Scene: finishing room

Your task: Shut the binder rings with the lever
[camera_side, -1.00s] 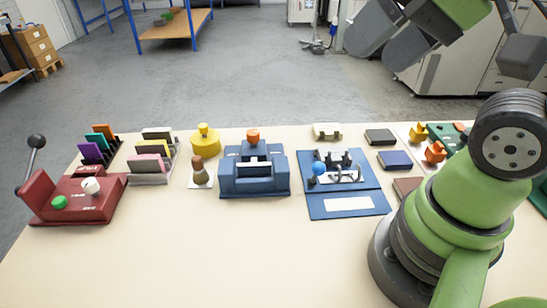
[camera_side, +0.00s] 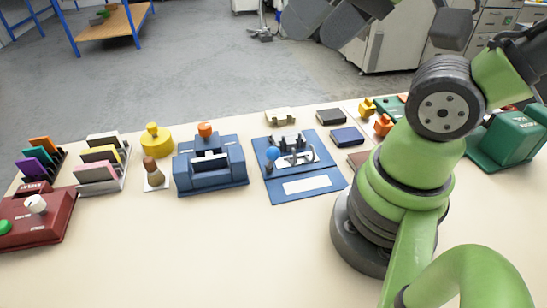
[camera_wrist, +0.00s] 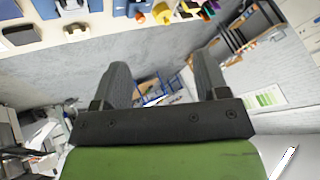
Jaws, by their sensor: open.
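The blue binder (camera_side: 270,187) lies open on the table, left of my arm. Its metal ring mechanism (camera_side: 297,158) is on the far part, and a pale label is on the near part. The lever has a blue ball knob (camera_side: 272,154) at the mechanism's left end. The rings are too small to tell whether they meet. My gripper (camera_side: 325,22) is beyond and above the table, partly cut off by the top edge, far from the lever. In the wrist view my gripper (camera_wrist: 164,65) is open and empty, with floor behind its fingers.
A blue punch with orange knob (camera_side: 205,129) stands left of the binder. A cream clip-like object (camera_side: 281,117) and dark pads (camera_side: 331,117) lie behind and right. The table front is clear.

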